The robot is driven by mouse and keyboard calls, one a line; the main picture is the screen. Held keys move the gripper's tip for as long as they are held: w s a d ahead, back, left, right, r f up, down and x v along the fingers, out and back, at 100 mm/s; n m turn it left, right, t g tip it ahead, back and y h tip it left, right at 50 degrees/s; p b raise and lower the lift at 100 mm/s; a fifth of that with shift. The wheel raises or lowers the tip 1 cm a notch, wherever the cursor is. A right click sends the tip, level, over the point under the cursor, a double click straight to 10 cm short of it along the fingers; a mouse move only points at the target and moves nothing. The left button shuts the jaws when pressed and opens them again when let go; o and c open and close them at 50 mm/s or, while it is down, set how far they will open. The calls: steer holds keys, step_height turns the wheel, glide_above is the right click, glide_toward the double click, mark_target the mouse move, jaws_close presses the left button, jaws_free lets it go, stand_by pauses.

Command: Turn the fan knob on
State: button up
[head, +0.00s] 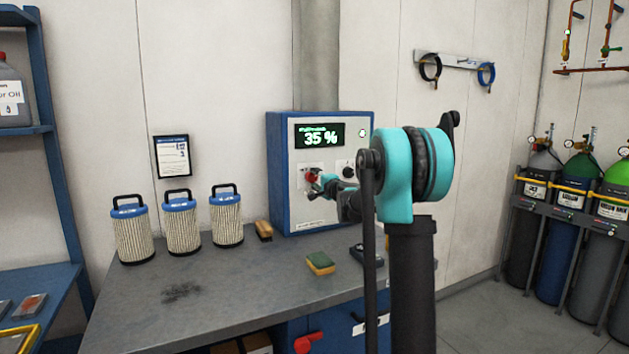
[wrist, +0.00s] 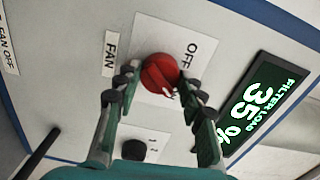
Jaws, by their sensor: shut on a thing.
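The fan knob (wrist: 160,74) is a round red knob on a white plate on the control box front. In the wrist view the label FAN stands beside it and the word OFF shows on the plate. In the head view the red knob (head: 311,176) is small and partly covered by my gripper (head: 318,184). In the wrist view my gripper (wrist: 158,90) has its two fingers on either side of the knob, shut on it. The knob's pointer mark is too small to read surely.
The blue and white control box (head: 280,170) has a green display (head: 319,136) reading 35 %. A black knob (wrist: 152,148) sits near the red one. Several filter cartridges (head: 181,225), a brush (head: 264,230) and a sponge (head: 320,263) stand on the grey bench (head: 215,300).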

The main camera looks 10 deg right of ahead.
steer(key=shift+m, duration=0.6)
steer(key=o, duration=1.2)
steer(key=shift+d, duration=0.1)
steer(key=v, duration=1.2)
